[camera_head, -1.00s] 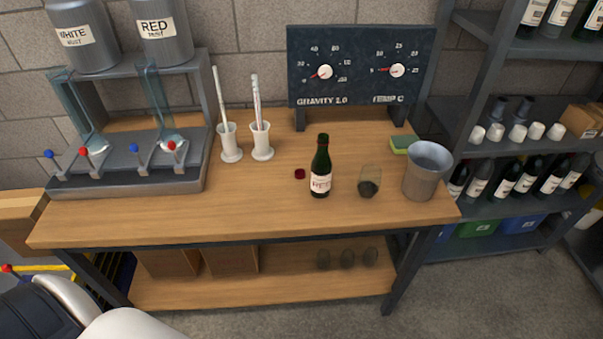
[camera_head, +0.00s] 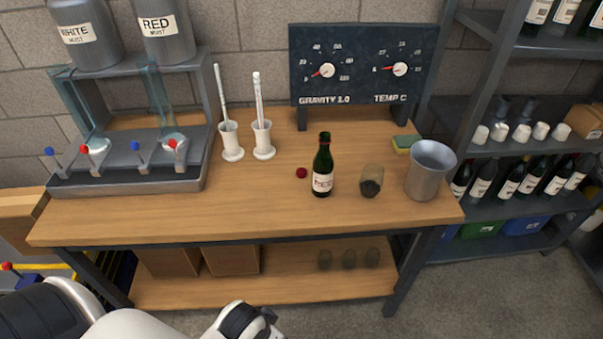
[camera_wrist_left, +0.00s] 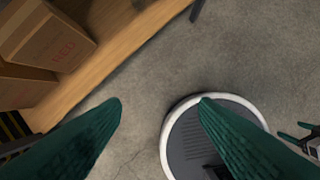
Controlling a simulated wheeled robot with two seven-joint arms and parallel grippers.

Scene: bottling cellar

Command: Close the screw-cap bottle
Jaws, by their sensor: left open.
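The green screw-cap bottle (camera_head: 322,165) stands upright on the wooden bench in the head view, with a white label. A small dark red cap (camera_head: 301,173) lies on the bench just left of it, apart from it. My left arm comes in at the bottom left of the head view, below and in front of the bench. In the left wrist view my left gripper (camera_wrist_left: 160,103) is open and empty, its two green fingers spread over the floor.
Right of the bottle stand a dark-bottomed glass (camera_head: 371,181) and a metal bucket (camera_head: 429,172), with a sponge (camera_head: 405,144) behind. Two white cylinders (camera_head: 231,142) stand left. A filling rack (camera_head: 130,165) takes the bench's left end. The bench front (camera_head: 270,215) is clear.

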